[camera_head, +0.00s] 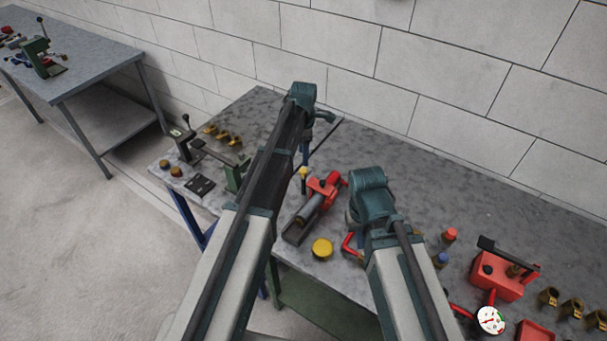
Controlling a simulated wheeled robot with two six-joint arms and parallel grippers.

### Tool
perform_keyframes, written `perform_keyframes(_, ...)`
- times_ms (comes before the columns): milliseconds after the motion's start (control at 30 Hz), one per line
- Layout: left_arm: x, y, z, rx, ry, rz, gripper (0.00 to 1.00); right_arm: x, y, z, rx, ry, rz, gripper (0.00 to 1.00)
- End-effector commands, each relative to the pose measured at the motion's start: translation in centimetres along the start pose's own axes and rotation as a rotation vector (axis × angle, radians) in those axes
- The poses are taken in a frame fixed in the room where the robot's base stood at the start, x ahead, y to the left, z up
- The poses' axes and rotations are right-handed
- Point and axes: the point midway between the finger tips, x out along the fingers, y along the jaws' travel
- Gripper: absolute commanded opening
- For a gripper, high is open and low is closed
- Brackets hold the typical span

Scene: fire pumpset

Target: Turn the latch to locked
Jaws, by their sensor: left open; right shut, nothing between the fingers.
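I cannot tell for certain which part is the latch. A red box (496,276) at the right of the bench carries a black lever (505,253) across its top. At the left of the bench, a green fixture (237,175) carries another dark lever (212,151). My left gripper (322,118) is open over the back of the bench, between these two, with its fingertips hard to make out. My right gripper (354,214) is shut and empty, beside the red pump part, left of the red box. Its wrist hides most of its fingers. Neither gripper visibly touches a lever.
A red and grey pump part (318,199) and a yellow cap (322,249) lie between my arms. A round gauge (491,320) and several brass fittings (572,308) are at right. Another bench (85,65) stands far left. The bench's back right is clear.

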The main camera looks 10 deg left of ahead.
Motion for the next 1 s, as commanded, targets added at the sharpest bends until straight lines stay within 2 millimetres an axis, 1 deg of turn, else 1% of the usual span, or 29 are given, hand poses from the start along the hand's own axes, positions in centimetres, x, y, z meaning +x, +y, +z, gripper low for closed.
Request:
perform_keyframes(33, 1.5, 0.0, 0.0, 0.0, 0.0, 0.0, 0.67, 1.5, -0.1, -0.1, -0.002, 0.0, 0.001, 0.0)
perform_keyframes(300, 5.3, 0.0, 0.0, 0.0, 0.0, 0.0, 0.67, 5.2, -0.5, -0.3, -0.009, 0.0, 0.002, 0.0)
perform_keyframes(400, 6.4, 0.0, 0.0, 0.0, 0.0, 0.0, 0.67, 6.3, -0.6, -0.4, -0.009, 0.0, 0.002, 0.0)
perform_keyframes(567, 7.2, 0.0, 0.0, 0.0, 0.0, 0.0, 0.67, 7.2, -0.7, -0.4, -0.008, 0.0, 0.002, 0.0)
perform_keyframes(867, 7.1, 0.0, 0.0, 0.0, 0.0, 0.0, 0.67, 7.1, -0.7, -0.4, -0.008, 0.0, 0.002, 0.0)
perform_keyframes(1000, 7.1, 0.0, 0.0, 0.0, 0.0, 0.0, 0.41, 7.1, -0.7, -0.4, -0.008, 0.0, 0.002, 0.0)
